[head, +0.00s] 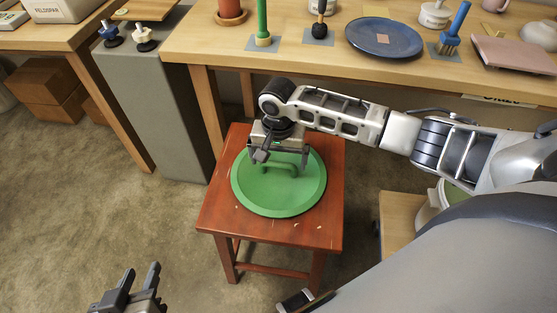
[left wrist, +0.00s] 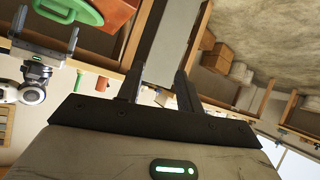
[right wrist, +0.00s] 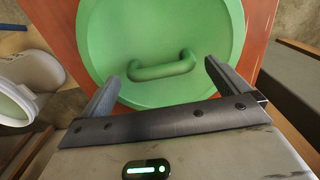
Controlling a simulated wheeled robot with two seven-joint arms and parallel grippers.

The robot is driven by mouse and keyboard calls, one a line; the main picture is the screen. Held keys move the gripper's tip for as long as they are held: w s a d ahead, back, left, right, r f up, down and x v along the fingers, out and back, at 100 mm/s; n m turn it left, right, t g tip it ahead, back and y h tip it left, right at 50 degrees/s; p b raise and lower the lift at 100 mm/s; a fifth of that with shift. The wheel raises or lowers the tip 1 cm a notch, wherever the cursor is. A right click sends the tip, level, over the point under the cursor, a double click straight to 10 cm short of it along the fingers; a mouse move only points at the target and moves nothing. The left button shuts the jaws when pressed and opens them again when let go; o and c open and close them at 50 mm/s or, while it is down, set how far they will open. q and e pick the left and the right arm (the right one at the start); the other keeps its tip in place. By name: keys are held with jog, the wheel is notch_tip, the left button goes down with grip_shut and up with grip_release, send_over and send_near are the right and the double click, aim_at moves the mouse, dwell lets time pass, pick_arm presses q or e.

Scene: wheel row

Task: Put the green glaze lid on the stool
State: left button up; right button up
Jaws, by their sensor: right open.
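The green glaze lid (head: 290,200) lies flat on the seat of the red wooden stool (head: 325,238), with its bar handle (right wrist: 165,68) facing up. My right gripper (head: 279,160) is over the lid near its far edge. In the right wrist view its two fingers (right wrist: 158,85) stand apart on either side of the handle, with nothing held between them. My left gripper (head: 136,285) is low at the bottom left of the head view, away from the stool, with fingers apart and empty. The lid and stool (left wrist: 122,14) also show at the top of the left wrist view.
A workbench (head: 240,50) behind the stool carries a blue plate (head: 384,38), a green-handled tool (head: 263,30) and pots. A grey pillar (head: 155,115) stands to the left. A white bucket (head: 432,205) is right of the stool.

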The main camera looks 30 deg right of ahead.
aim_at(278, 163)
notch_tip(278, 163, up, 10)
jog(key=p, duration=0.2)
jog(key=s+a+f+n+t+y, duration=0.2)
jog(key=s+a+f+n+y, duration=0.15)
jog(key=a, duration=0.25)
jog(key=s+a+f+n+t+y, duration=0.2)
jog(key=s+a+f+t, duration=0.15)
jog(key=a, duration=0.35)
jog(key=s+d+r+n+t+h, duration=0.1)
jog(key=s+d+n+t+h, duration=0.1)
jog(key=s+d+n+t, duration=0.2)
jog(key=s+d+t, duration=0.1)
jog(key=s, duration=0.2)
jog(key=shift+s+r, duration=0.3)
